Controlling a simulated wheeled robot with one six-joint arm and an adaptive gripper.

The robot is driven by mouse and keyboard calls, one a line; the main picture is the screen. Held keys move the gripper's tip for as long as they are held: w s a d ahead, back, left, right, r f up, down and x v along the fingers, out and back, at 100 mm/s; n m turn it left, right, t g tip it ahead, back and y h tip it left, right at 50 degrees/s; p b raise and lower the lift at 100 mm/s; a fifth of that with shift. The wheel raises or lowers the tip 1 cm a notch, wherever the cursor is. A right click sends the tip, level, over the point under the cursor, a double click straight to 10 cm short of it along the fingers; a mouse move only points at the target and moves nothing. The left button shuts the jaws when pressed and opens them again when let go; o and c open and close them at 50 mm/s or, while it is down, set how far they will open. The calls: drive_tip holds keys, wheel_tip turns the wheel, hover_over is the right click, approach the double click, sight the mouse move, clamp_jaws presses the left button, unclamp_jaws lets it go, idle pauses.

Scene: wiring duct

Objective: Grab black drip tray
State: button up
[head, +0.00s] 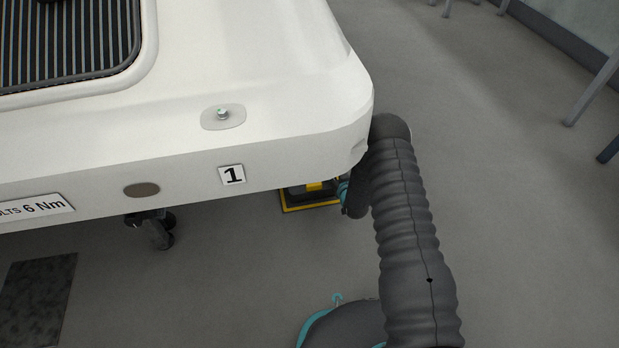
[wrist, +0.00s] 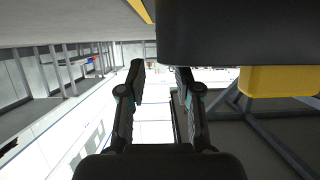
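My gripper (wrist: 160,76) is open in the wrist view, with two black fingers apart and nothing visible between them. In the head view my gripper sits beside and below the white cart's right corner, mostly hidden by my arm. A black thing with yellow edging (head: 312,192) shows low under the cart, left of my gripper and partly covered by the cart. A large black body (wrist: 235,32) with a yellow block (wrist: 278,81) fills the wrist view's upper right, close to the right finger. I cannot tell whether either is the black drip tray.
A dark patch (head: 38,290) lies on the floor. Open grey floor (head: 530,220) lies to the right, with furniture legs beyond.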

drive_tip(key=shift+r+b+x, duration=0.15)
drive_tip(key=shift+b+x, duration=0.15)
drive_tip(key=shift+x, duration=1.3)
drive_tip(key=shift+r+b+x, duration=0.1)
drive_tip(key=shift+b+x, duration=0.15)
drive_tip(key=shift+x, duration=1.3)
drive_tip(key=shift+w+a, duration=0.1)
drive_tip(key=shift+r, duration=0.1)
clamp_jaws()
